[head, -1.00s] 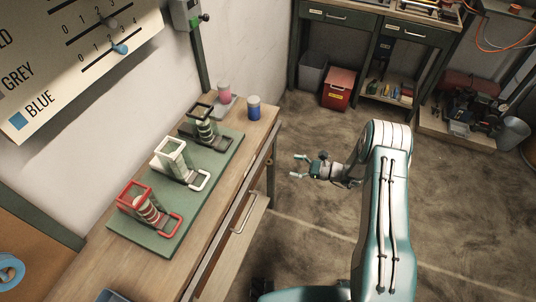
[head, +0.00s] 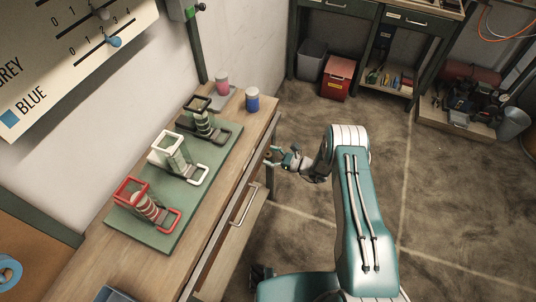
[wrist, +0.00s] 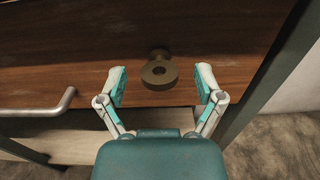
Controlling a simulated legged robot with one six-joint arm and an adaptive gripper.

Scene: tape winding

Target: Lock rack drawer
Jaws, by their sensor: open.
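The wooden drawer front (wrist: 60,88) fills the upper part of the wrist view, with its metal bar handle (wrist: 40,108) at the left. The same handle shows in the head view (head: 242,206) on the bench's front side. A round brass-coloured lock knob (wrist: 159,72) sticks out of the wood to the right of the handle. My gripper (wrist: 160,84) is open, with its two fingers on either side of the knob and apart from it. In the head view my gripper (head: 272,155) is at the bench's front side, near its far end.
A green board (head: 165,205) on the bench top (head: 90,262) carries red, white and black frames with coils. A pink and a blue spool (head: 252,100) stand beyond it. A green table leg (wrist: 290,70) stands right of the knob.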

